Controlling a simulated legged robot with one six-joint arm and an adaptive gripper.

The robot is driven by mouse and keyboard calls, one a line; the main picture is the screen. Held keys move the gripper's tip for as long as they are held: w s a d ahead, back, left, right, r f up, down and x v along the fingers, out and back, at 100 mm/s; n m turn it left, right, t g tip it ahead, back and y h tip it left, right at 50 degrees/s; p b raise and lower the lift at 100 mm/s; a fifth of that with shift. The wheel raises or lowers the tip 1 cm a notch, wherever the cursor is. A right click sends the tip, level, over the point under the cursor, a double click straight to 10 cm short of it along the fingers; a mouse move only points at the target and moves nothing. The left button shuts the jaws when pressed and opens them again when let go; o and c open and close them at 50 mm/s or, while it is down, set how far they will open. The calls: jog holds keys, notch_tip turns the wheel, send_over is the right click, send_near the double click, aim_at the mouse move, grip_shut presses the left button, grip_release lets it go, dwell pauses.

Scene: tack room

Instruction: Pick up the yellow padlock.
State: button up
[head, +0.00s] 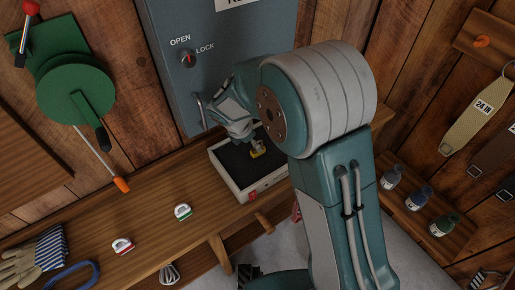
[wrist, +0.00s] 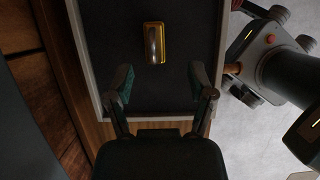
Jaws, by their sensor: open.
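The yellow padlock (head: 258,152) lies in a shallow tray (head: 246,188) with pale walls and a dark lining, on the wooden shelf. In the wrist view the padlock (wrist: 154,43) lies on the dark lining, its long side pointing away from me. My gripper (wrist: 159,80) is open and empty, its two fingers apart over the tray. The padlock is just beyond the fingertips, roughly in line with the gap between them. In the head view my arm covers the right part of the tray, and my fingers are mostly hidden.
A grey-blue cabinet (head: 225,55) with a handle stands right behind the tray. On the shelf to the left are two small white items (head: 183,212), gloves (head: 22,263) and a blue loop (head: 72,275). A green reel (head: 75,92) hangs at the left.

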jog(key=x, duration=0.6)
jog(key=shift+w+a+f, duration=0.2)
jog(key=shift+w+f, duration=0.05)
jog(key=shift+w, duration=0.05)
grip_shut()
